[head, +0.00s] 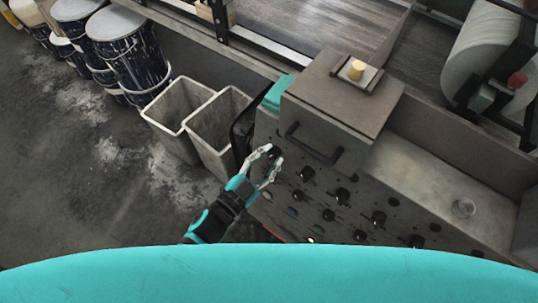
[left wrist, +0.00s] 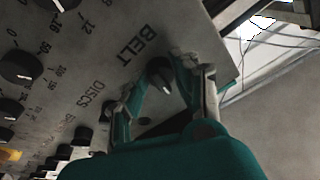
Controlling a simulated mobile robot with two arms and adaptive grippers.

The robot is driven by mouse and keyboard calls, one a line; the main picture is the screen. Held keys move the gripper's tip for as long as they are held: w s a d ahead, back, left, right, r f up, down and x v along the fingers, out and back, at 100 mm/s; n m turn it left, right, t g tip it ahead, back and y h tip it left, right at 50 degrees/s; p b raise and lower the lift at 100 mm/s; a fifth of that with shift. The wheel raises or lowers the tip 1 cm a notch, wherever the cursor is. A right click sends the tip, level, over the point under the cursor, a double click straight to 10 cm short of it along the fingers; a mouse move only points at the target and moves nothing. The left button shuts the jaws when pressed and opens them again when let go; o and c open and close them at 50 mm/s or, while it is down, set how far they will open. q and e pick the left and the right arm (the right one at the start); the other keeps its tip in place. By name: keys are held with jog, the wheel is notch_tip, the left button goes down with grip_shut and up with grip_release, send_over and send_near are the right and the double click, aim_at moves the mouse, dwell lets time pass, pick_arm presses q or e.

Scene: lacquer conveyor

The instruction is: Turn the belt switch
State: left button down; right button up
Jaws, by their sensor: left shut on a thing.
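The belt switch is a black knob (left wrist: 160,73) beside the printed word BELT on the control panel (left wrist: 100,60). In the left wrist view my left gripper (left wrist: 160,84) has its two fingers on either side of this knob and is shut on it. In the head view my left gripper (head: 272,160) is at the upper left corner of the panel (head: 325,228), at the knob (head: 274,153). The pointer on the knob shows as a light mark toward its lower side. My right gripper is in neither view.
Other black knobs (head: 307,173) and buttons cover the panel near the gripper. A dark handle (head: 313,146) stands out from the cabinet just above. Two pale bins (head: 215,135) are to the left. Several paint-stained drums (head: 127,45) stand at the upper left. The floor (head: 90,185) at left is open.

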pick_arm(q)
jog(key=shift+a+m+g+h+p, duration=0.1)
jog(key=shift+m+g+h+p, duration=0.3)
jog(key=shift+m, duration=1.5)
jog(key=c, duration=1)
grip_release()
jog(key=v, duration=1.2)
jog(key=shift+r, duration=0.1)
